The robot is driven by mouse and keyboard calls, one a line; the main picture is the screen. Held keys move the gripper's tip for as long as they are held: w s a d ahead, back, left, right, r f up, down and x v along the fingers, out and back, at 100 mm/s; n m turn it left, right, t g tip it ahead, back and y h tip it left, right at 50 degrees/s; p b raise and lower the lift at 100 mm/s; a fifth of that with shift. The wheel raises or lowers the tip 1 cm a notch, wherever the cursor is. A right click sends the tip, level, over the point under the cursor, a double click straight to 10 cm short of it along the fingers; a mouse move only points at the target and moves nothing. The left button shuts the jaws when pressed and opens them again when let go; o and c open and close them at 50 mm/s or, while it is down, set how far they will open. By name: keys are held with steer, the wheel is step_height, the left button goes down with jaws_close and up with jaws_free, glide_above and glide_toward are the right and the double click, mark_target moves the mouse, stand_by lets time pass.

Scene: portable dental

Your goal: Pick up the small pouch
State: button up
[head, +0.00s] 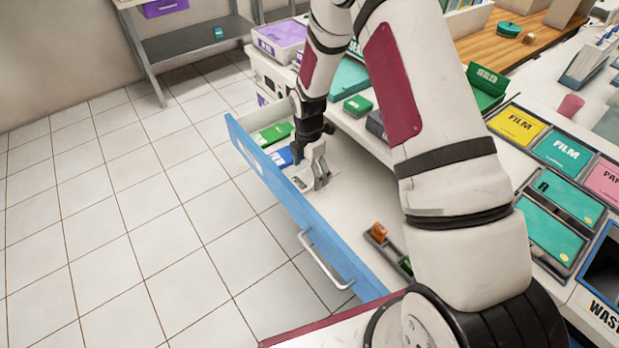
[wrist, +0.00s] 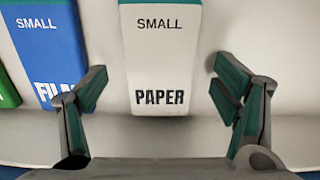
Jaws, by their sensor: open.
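A white pouch marked SMALL PAPER (wrist: 160,60) lies flat in the open drawer, with a teal band at its top edge. In the head view, the white pouch (head: 299,183) shows beside my gripper (head: 321,178). In the wrist view, my gripper (wrist: 160,88) is open, one finger on each side of the pouch, with gaps to both. Nothing is held. A blue pouch marked SMALL FILM (wrist: 42,40) lies to the left, partly behind the left finger. It also shows in the head view (head: 281,157).
The drawer (head: 240,150) has a blue front with a metal handle (head: 325,262). A green packet (head: 271,134) lies at its far end. An orange item (head: 378,231) sits in a dark holder nearer me. The drawer floor between is clear. The counter above carries several labelled boxes.

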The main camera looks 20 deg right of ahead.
steer(key=shift+f, duration=0.65)
steer(key=c, duration=1.3)
steer(key=shift+o, duration=0.2)
steer(key=shift+r, duration=0.1)
